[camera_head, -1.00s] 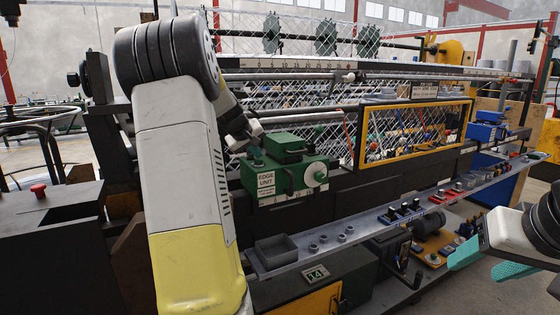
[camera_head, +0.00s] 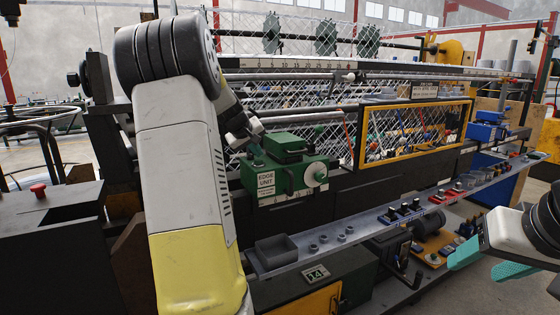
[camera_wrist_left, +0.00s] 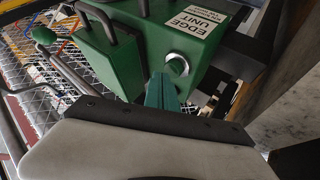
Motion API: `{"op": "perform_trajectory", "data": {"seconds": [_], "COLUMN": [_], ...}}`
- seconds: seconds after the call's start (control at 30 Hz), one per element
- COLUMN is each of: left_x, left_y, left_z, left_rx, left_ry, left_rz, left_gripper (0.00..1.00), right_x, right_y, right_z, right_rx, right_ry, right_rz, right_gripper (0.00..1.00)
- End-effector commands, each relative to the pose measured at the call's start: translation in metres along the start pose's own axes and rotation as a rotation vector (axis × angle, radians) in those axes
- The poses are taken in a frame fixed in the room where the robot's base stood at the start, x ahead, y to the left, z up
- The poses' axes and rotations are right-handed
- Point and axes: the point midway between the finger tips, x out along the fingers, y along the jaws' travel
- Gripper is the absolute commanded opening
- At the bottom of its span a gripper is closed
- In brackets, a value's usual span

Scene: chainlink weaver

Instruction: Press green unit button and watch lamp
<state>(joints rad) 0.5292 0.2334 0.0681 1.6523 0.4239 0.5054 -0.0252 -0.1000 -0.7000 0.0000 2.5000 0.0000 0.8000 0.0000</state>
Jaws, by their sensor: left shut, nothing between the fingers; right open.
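The green edge unit (camera_head: 287,175) is mounted on the front rail of the machine, with a white label reading EDGE UNIT. In the head view my left gripper (camera_head: 255,149) is at the unit's upper left, partly hidden by my arm. My right gripper (camera_head: 489,262) is open and empty at the right edge. I cannot make out a lamp.
A yellow-framed guard (camera_head: 415,134) stands right of the unit. A dark cabinet with a red button (camera_head: 38,190) is at left.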

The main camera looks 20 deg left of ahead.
Motion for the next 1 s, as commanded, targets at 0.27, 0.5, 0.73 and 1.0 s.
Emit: {"op": "perform_trajectory", "data": {"seconds": [0.27, 0.5, 0.73, 1.0], "left_x": [-0.004, -0.009, -0.025, -0.039], "left_y": [0.003, 0.006, 0.019, 0.028], "left_z": [-0.003, -0.007, -0.019, -0.029], "left_rx": [0.001, 0.002, 0.002, 0.001], "left_ry": [0.001, 0.004, 0.004, 0.003], "left_rz": [0.000, 0.001, 0.001, 0.000], "left_gripper": [0.00, 0.00, 0.00, 0.00], "right_x": [0.000, 0.000, 0.000, 0.000], "right_y": [0.000, 0.000, 0.000, 0.000], "right_z": [0.000, 0.000, 0.000, 0.000], "right_rx": [0.000, 0.000, 0.000, 0.000], "right_ry": [0.000, 0.000, 0.000, 0.000], "right_rz": [0.000, 0.000, 0.000, 0.000], "right_gripper": [0.55, 0.55, 0.55, 0.55]}}
